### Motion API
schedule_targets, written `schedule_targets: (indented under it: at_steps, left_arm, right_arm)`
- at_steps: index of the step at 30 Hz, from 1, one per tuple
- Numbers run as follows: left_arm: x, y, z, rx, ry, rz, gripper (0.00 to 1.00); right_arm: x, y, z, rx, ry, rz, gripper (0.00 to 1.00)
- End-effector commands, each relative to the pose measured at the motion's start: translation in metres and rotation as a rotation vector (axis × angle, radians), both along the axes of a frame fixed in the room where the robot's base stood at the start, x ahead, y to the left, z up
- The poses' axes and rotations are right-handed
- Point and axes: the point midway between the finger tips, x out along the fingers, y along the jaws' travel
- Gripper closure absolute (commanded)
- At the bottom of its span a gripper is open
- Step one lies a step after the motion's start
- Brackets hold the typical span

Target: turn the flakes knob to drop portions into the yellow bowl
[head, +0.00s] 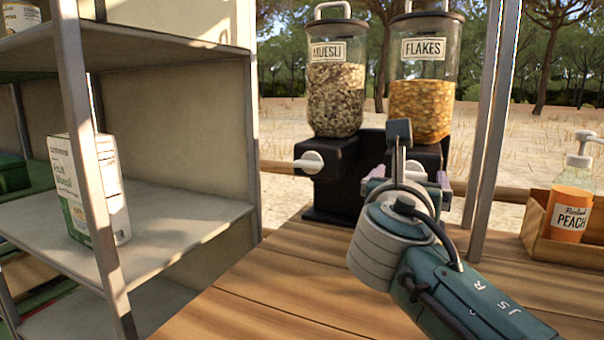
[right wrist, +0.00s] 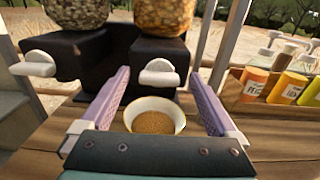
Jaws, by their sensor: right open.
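The flakes dispenser (head: 421,105) is a clear hopper of orange flakes, labelled FLAKES, on a black base. Its white flakes knob (right wrist: 160,73) sticks out towards me, and its lever looks roughly level. My right gripper (head: 408,178) is in front of that base. Its purple fingers (right wrist: 159,80) are open, one on each side of the knob in the picture; I see no grip on it. The bowl (right wrist: 155,103), pale yellow with brown contents, stands below the knob, between the fingers in the right wrist view. In the head view my gripper hides it. My left gripper is not in view.
The muesli dispenser (head: 336,98) with its own white knob (head: 309,162) stands close on the left. A wooden box (head: 540,238) of sauce bottles is at the right, past a metal post (head: 492,130). A shelf (head: 165,235) with a carton (head: 110,190) fills the left. The front wooden counter (head: 260,290) is clear.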

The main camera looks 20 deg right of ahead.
Motion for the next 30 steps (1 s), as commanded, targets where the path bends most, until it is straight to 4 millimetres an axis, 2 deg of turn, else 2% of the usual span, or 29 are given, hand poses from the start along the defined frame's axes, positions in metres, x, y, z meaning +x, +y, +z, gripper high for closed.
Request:
schedule_targets:
  at_steps: [3,25,30]
  left_arm:
    - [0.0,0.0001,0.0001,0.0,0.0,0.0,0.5]
    - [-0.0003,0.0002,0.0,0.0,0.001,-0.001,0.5]
    - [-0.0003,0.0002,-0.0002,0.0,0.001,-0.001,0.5]
  right_arm:
    - [-0.0002,0.0001,0.0002,0.0,0.0,0.0,0.06]
    - [-0.0005,0.0002,0.0002,-0.001,-0.001,-0.001,0.88]
    - [-0.0005,0.0002,0.0002,0.003,-0.004,-0.001,0.91]
